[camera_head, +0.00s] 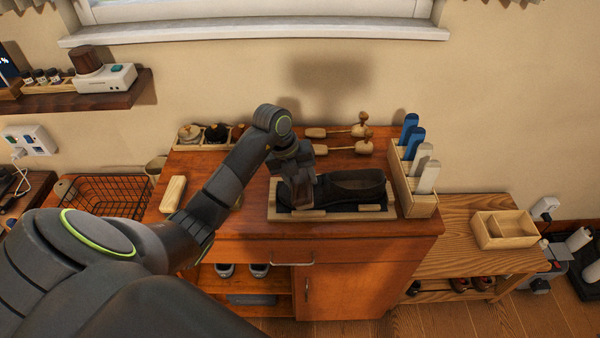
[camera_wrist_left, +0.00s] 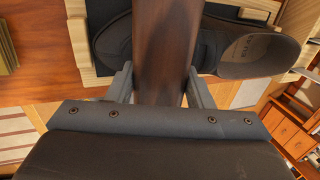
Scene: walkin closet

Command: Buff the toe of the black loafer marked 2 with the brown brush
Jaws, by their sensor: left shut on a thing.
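A black loafer (camera_head: 348,184) lies in a wooden-framed tray (camera_head: 335,214) on the cabinet top, its opening toward the right. No number shows on it. In the left wrist view the loafer (camera_wrist_left: 245,52) has its opening and insole at the right. My left gripper (camera_wrist_left: 160,88) is shut on the brown brush (camera_wrist_left: 160,45), which spans across the shoe in front of its opening. In the head view the left gripper (camera_head: 300,196) is over the loafer's left end, and the brush is hidden there. Contact between brush and shoe cannot be told. My right gripper is out of view.
A wooden holder (camera_head: 418,199) with blue and pale upright pieces stands right of the tray. Wooden-handled brushes (camera_head: 345,149) lie behind it. A pale block (camera_head: 173,194) lies at the left. A wire basket (camera_head: 108,196) and an open wooden box (camera_head: 503,230) flank the cabinet.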

